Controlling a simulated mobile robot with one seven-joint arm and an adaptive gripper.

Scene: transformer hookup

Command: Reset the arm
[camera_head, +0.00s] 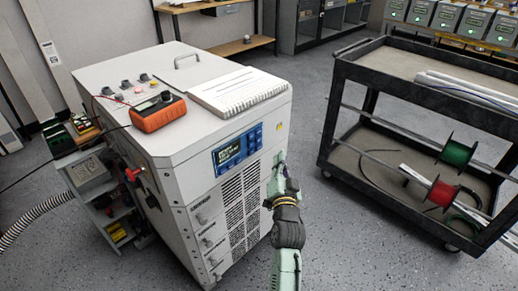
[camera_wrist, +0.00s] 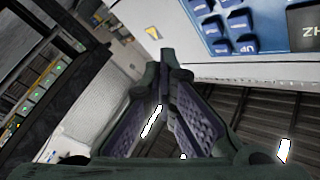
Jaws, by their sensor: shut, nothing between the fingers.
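My gripper (camera_head: 280,163) is at the end of my green and black arm, in front of the right part of the white cabinet's front face. In the wrist view its two dark fingers (camera_wrist: 170,70) meet at their tips, with nothing between them. The white transformer cabinet (camera_head: 232,127) has a blue keypad panel (camera_head: 237,148), which also shows close by in the wrist view (camera_wrist: 225,25). I cannot tell whether the fingertips touch the cabinet.
An orange meter (camera_head: 158,112) and a spiral notebook (camera_head: 238,91) lie on the cabinet. A black cart (camera_head: 420,92) with red and green cable spools stands at the right. Grey floor (camera_head: 325,215) is open between cabinet and cart. A hose (camera_head: 38,213) lies left.

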